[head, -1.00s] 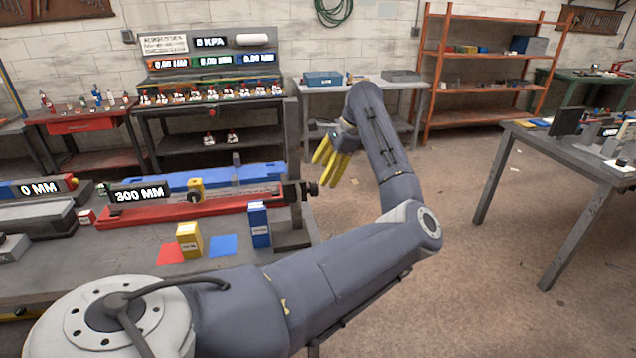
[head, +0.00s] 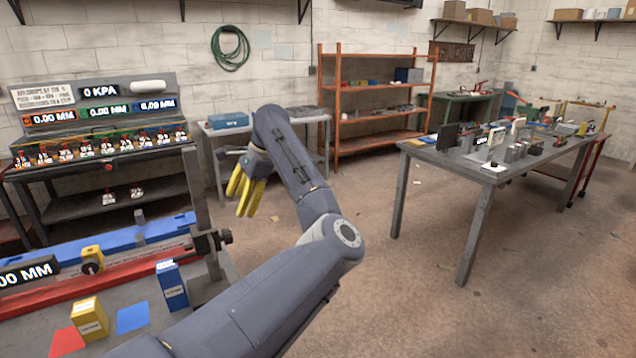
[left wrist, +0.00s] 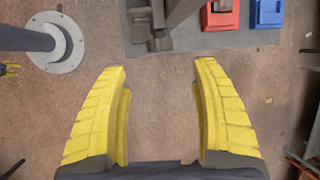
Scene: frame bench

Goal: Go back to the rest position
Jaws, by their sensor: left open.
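My left gripper (head: 246,194) has yellow fingers and hangs at the end of my grey arm, over the floor to the right of the near bench. In the left wrist view its two fingers (left wrist: 160,75) are spread wide with nothing between them. The floor and the edge of a grey bench lie beyond them.
The near bench (head: 140,299) holds a yellow box (head: 89,319), a blue box (head: 172,286), a red pad (head: 67,341) and a blue pad (head: 132,318). A grey table (head: 436,158) stands at right. The floor (head: 400,290) between is clear.

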